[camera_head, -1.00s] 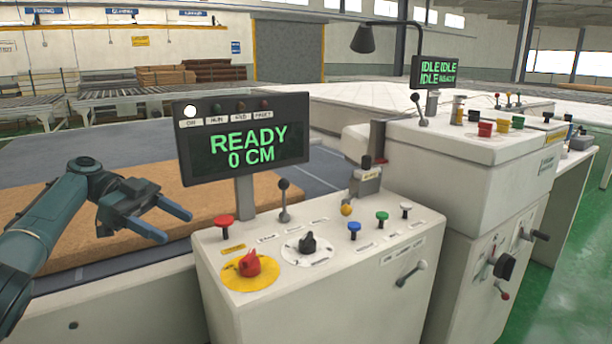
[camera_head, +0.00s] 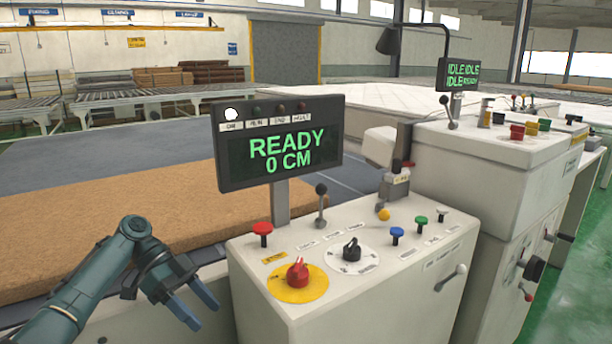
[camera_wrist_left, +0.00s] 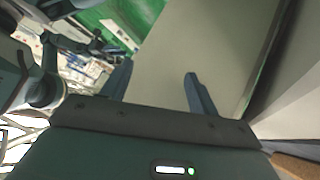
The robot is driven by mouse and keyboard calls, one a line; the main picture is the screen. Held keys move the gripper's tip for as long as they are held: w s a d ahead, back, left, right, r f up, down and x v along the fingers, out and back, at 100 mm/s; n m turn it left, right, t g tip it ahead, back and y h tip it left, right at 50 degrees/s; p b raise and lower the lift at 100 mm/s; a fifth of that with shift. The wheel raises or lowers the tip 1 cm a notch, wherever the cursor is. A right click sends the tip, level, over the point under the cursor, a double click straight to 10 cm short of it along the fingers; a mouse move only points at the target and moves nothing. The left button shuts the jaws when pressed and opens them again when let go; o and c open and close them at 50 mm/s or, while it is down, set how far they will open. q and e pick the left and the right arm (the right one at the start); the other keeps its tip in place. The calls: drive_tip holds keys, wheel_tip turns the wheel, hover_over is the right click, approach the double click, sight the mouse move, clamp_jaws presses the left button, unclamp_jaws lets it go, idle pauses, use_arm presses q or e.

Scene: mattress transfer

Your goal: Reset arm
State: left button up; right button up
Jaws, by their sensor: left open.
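My left gripper (camera_head: 198,312) is at the lower left of the head view, its arm coming in from the left. It is open and empty, in front of the brown mattress slab and left of the white control console (camera_head: 375,300). In the left wrist view its two fingers (camera_wrist_left: 155,88) stand apart, with nothing between them but a pale panel behind. My right gripper is not in view.
The console carries a display (camera_head: 280,142) reading READY 0 CM, a red mushroom button (camera_head: 262,230), a red knob on a yellow disc (camera_head: 297,270) and several levers. The brown slab (camera_head: 130,205) lies on the conveyor bed. Another white cabinet (camera_head: 490,170) stands at right.

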use_arm(q)
drive_tip(key=s+d+f+n+t+y, duration=0.1)
drive_tip(key=s+d+f+n+y, duration=0.2)
drive_tip(key=s+f, duration=0.65)
drive_tip(key=s+d+f+n+t+y, duration=0.2)
drive_tip(key=s+d+f+n, duration=0.15)
drive_tip(key=s+f, duration=0.55)
drive_tip(key=s+a+r+n+t+y, duration=0.2)
drive_tip(key=s+a+n, duration=0.2)
drive_tip(key=s+n, duration=0.15)
drive_tip(key=s+a+r+n+t+y, duration=0.2)
drive_tip(key=s+a+n+t, duration=0.15)
drive_tip(key=s, duration=0.25)
drive_tip(key=w+d+r+t+h+p, duration=0.1)
drive_tip(key=w+d+r+t+p, duration=0.2)
drive_tip(key=r+p, duration=0.2)
drive_tip(key=w+d+r+t+h+p, duration=0.1)
drive_tip(key=w+d+r+t+p, duration=0.2)
drive_tip(key=p, duration=0.8)
drive_tip(key=shift+d+r+h, duration=0.3)
drive_tip(key=shift+r+h, duration=0.1)
drive_tip(key=shift+r, duration=0.55)
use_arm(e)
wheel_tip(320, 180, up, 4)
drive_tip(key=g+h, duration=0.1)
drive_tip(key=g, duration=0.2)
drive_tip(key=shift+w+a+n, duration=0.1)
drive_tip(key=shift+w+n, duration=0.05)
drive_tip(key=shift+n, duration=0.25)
